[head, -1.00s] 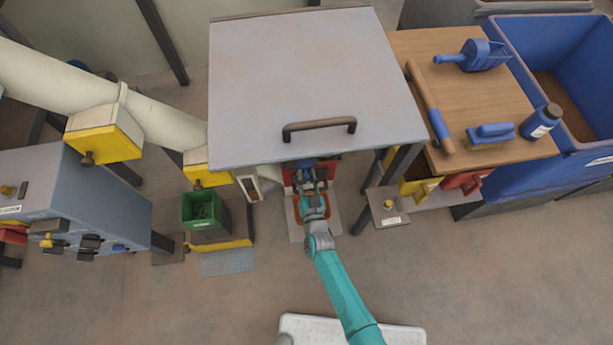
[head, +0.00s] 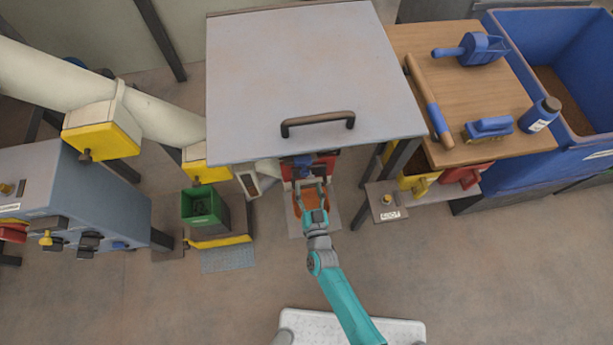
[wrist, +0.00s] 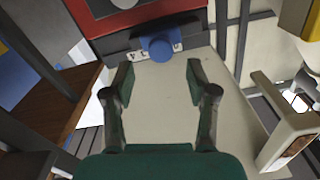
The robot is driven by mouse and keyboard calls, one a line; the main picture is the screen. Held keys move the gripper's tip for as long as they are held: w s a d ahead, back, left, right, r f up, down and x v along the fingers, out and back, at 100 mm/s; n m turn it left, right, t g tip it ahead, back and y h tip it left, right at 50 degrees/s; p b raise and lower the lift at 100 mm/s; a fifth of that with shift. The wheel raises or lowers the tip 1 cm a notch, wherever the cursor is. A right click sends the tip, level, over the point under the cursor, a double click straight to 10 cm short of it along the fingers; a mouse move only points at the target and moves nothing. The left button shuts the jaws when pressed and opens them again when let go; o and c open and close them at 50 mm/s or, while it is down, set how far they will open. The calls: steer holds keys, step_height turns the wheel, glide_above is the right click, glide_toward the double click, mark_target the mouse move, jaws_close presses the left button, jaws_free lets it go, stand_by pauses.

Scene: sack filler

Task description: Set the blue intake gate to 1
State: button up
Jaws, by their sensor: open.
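The blue intake gate shows as a blue knob (wrist: 159,46) on a dark bar below a red panel in the wrist view. White labels with marks lie on both sides of the knob, too small to read surely. In the head view the blue part (head: 303,167) sits under the front edge of the grey lid, partly hidden. My gripper (wrist: 160,80) is open and empty, its two fingers spread short of the knob and apart from it. In the head view my gripper (head: 313,184) is just in front of the blue part.
The grey lid (head: 310,80) with a dark handle overhangs the gate. A green bin (head: 203,208) stands to the left. A wooden table (head: 460,90) with a scoop and brush is at right, beside a small shelf with a button box (head: 387,205).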

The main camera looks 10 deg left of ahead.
steer(key=v, duration=0.5)
steer(key=shift+s+d, duration=0.1)
steer(key=shift+s, duration=0.3)
steer(key=s+d+r+h, duration=0.1)
steer(key=s+d+r, duration=0.3)
steer(key=s+d, duration=0.35)
steer(key=s+d+r+h, duration=0.1)
steer(key=s+d+r, duration=0.4)
steer(key=s+d, duration=0.25)
steer(key=s+d+r+g+h, duration=0.1)
steer(key=s+d+r, duration=0.1)
steer(key=s+r, duration=0.4)
steer(key=s+d+r+g+h, duration=0.1)
steer(key=s+d+r+h, duration=0.1)
steer(key=s+r, duration=0.5)
step_height(320, 180, up, 5)
steer(key=shift+s+d+r+m+g, duration=0.15)
steer(key=shift+s+d+m+g, duration=0.15)
steer(key=shift+d, duration=0.35)
